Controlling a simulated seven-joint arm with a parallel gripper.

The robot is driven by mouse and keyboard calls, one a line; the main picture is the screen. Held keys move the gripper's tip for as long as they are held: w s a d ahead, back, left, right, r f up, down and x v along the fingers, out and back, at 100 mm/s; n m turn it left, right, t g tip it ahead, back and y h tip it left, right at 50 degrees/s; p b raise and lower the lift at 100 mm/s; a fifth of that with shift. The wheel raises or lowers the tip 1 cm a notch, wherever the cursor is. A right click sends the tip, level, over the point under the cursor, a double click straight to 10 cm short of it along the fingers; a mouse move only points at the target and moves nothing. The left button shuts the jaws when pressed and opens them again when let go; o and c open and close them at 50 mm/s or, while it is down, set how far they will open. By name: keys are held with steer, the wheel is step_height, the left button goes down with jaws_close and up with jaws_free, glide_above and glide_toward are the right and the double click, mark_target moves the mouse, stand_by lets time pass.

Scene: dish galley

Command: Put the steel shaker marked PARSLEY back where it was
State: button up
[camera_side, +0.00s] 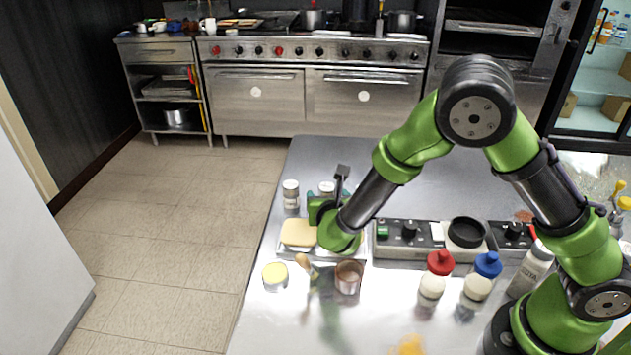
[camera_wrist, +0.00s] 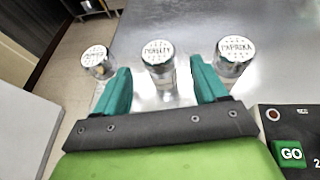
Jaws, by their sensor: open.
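Three steel shakers with marked lids stand in a row in the wrist view. The middle shaker (camera_wrist: 158,62) has a blurred lid word that could be PARSLEY. The right one reads PAPRIKA (camera_wrist: 236,55), and the left one looks like PEPPER (camera_wrist: 97,62). My gripper (camera_wrist: 160,82) is open, its teal fingers to either side of the middle shaker, with gaps showing. In the side view, my gripper (camera_side: 340,190) hides part of the row. The left shaker (camera_side: 290,194) shows there, with a second lid (camera_side: 327,187) behind my gripper.
A tray with a yellow sponge (camera_side: 298,233) lies near my wrist. A panel with a green GO button (camera_wrist: 291,153) is at right. The table behind the shakers is clear.

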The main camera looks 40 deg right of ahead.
steer(key=v, duration=0.5)
steer(key=shift+s+a, duration=0.1)
steer(key=shift+s, duration=0.05)
steer(key=s+d+r+m+g+y, duration=0.2)
steer(key=s+d+r+m+g, duration=0.75)
steer(key=m, duration=0.85)
steer(key=s+a+r+m+t+y, duration=0.2)
steer(key=s+r+m+t+y, duration=0.1)
steer(key=m, duration=0.4)
steer(key=s+a+r+m+t+y, duration=0.1)
steer(key=s+r+m+t+y, duration=0.2)
steer(key=s+m, duration=0.4)
steer(key=shift+s+a+r+m+y, duration=0.2)
steer(key=shift+a+r+m+y, duration=0.25)
steer(key=shift+r+y, duration=0.5)
